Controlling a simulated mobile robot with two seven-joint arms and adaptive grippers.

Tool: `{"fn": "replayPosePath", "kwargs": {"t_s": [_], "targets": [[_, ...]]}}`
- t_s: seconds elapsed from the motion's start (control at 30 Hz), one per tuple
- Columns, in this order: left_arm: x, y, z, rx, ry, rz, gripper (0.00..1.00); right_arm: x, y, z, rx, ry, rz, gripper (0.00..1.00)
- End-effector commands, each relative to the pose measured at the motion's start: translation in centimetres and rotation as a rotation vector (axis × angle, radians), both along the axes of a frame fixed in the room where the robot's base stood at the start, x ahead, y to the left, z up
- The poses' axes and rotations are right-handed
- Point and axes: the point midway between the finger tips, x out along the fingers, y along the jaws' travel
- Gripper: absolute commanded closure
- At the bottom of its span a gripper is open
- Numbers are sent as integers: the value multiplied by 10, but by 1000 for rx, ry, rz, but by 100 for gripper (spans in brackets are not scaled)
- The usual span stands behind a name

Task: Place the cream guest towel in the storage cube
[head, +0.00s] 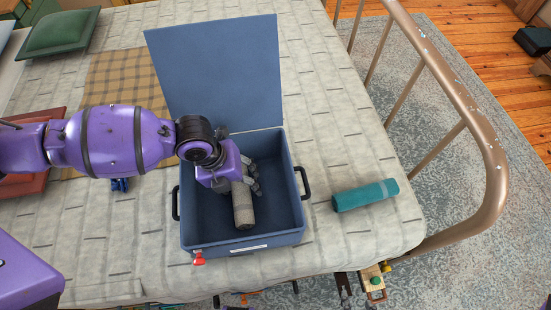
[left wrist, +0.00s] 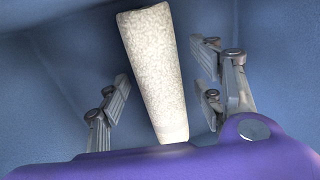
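The storage cube (head: 292,222) is a blue box with its lid raised, standing on the bed. The cream guest towel (head: 243,206) is a pale speckled roll inside the cube, close to its front wall. My left gripper (head: 250,178) reaches into the cube over the towel's far end. In the left wrist view the gripper (left wrist: 160,98) is open, with its fingers on either side of the towel (left wrist: 156,70) and gaps visible between. The palm hides the towel's near end in that view. My right gripper is not in view.
A teal roll (head: 366,195) lies on the bed right of the cube. The cube has dark side handles (head: 304,183) and a small red item (head: 199,258) at its front left. A metal bed rail (head: 492,160) curves along the right. A green pillow (head: 60,33) lies far left.

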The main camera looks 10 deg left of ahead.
Motion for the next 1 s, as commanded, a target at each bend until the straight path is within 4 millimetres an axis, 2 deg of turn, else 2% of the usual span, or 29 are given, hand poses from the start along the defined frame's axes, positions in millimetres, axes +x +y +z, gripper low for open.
{"fn": "replayPosePath", "kwargs": {"t_s": [0.23, 0.37, 0.47, 0.8, 1.0], "targets": [[-1, 0, 0, 1, 1, 1, 38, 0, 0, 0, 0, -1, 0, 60], [-1, 1, 7, 0, 1, 1, 38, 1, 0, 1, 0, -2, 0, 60], [-1, 5, 21, 2, 0, 1, 38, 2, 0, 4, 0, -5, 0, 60], [-5, 21, 92, 2, -3, 1, 38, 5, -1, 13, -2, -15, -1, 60], [-7, 26, 115, 2, 1, 1, 38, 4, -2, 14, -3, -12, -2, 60]]}}
